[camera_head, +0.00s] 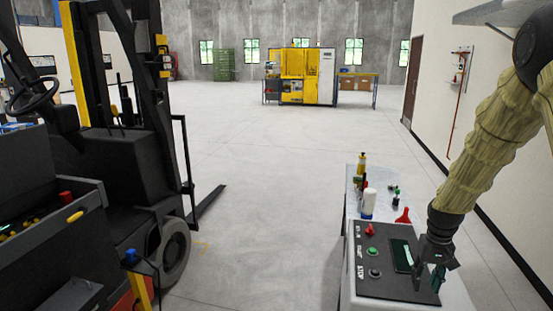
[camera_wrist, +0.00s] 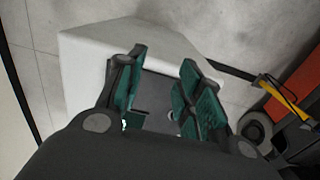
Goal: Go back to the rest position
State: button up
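My gripper (camera_head: 432,275) hangs at the end of my arm, low over the right side of a dark control panel (camera_head: 385,289) on a white table (camera_head: 460,298). In the wrist view the two green-padded fingers of my gripper (camera_wrist: 160,92) stand apart with nothing seen between them. The grey panel (camera_wrist: 158,88) shows below the gap. I cannot tell how far the fingertips are above the panel. No copper tube can be made out.
The panel carries a red knob (camera_head: 370,230), a green button (camera_head: 372,251) and a dark button (camera_head: 375,273). A white bottle (camera_head: 368,203) and a red item (camera_head: 403,216) stand behind it. A forklift (camera_head: 120,160) is at left, a wall (camera_head: 490,120) at right; the middle floor is clear.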

jog(key=s+a+f+b, duration=0.1)
jog(key=s+a+f, duration=0.3)
jog(key=f, duration=0.5)
jog(key=s+a+f+n+b, duration=0.1)
jog(key=s+a+f, duration=0.2)
jog(key=s+f, duration=0.45)
jog(key=s+a+f+b, duration=0.1)
jog(key=s+a+f, duration=0.25)
jog(key=f, duration=0.65)
jog(key=s+a+f+b, duration=0.1)
jog(key=s+a+f, duration=0.2)
jog(key=s, duration=0.5)
jog(key=s+a+f, duration=0.3)
jog(key=s+f, duration=0.1)
jog(key=s, duration=0.4)
jog(key=s+a+f+n+b, duration=0.1)
jog(key=s+a+f, duration=0.2)
jog(key=s, duration=0.5)
jog(key=shift+s+a+f+b, duration=0.2)
jog(key=shift+s+f+b, duration=0.1)
jog(key=shift+f, duration=0.25)
